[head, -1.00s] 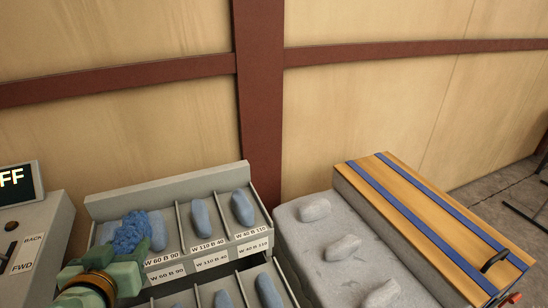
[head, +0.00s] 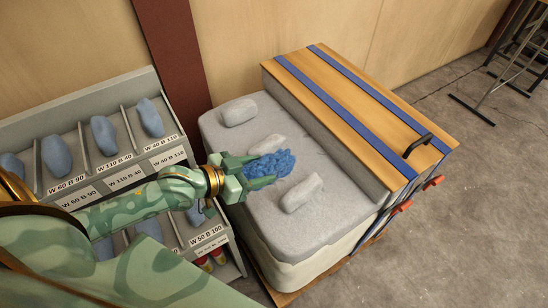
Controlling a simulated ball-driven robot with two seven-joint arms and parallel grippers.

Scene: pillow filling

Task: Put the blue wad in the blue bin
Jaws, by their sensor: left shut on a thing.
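The blue wad (head: 275,163) is a crumpled, textured blue lump. My left gripper (head: 258,171) is shut on it, and the wad sticks out beyond the green fingers. The gripper appears above the grey padded surface (head: 235,150), among the pale grey pillow-like lumps. The height of the wad above that surface is hard to tell. No blue bin can be made out in the head view. My right gripper is not in view.
Pale grey lumps (head: 240,111) lie on the padded surface. A wooden lid (head: 340,95) with blue straps and a dark handle stands to its right. A labelled rack (head: 90,90) with blue lumps in compartments is at left.

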